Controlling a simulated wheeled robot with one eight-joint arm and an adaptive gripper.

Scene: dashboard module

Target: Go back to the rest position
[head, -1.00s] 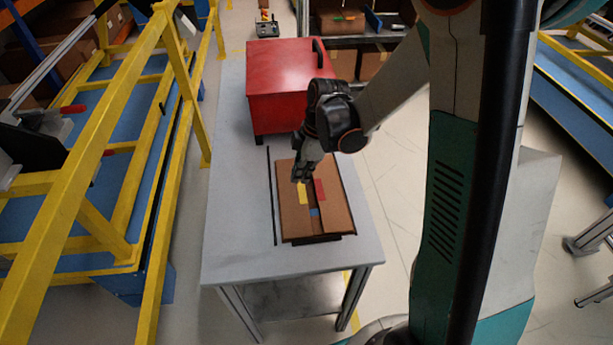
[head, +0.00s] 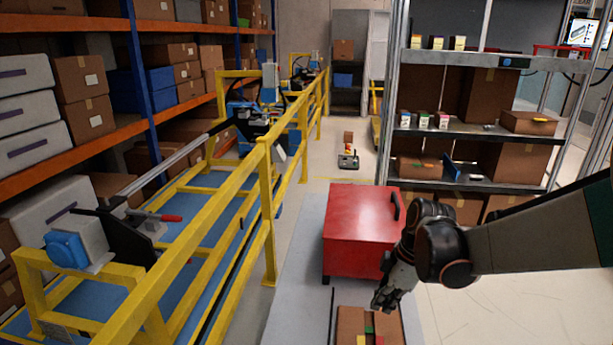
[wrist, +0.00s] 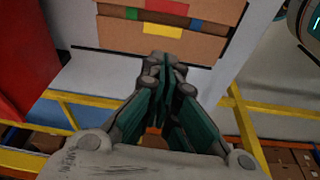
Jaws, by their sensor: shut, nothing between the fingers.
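My gripper (head: 384,298) hangs above the grey table, in front of the red box's right side in the head view. In the wrist view my gripper (wrist: 163,75) has its fingers together with nothing between them. A cardboard box (head: 398,326) lies on the table below, cut off by the bottom edge of the head view. The same cardboard box (wrist: 120,35) shows at the top of the wrist view, with red, yellow, blue and green patches on it. The fingertips appear just beside its edge in that view; I cannot tell the height gap.
A red box (head: 358,230) with a black handle stands on the grey table (head: 300,270). A yellow railing (head: 266,210) runs along the left. Shelving (head: 470,135) with cartons stands behind at the right. Open floor (head: 530,260) lies right of the table.

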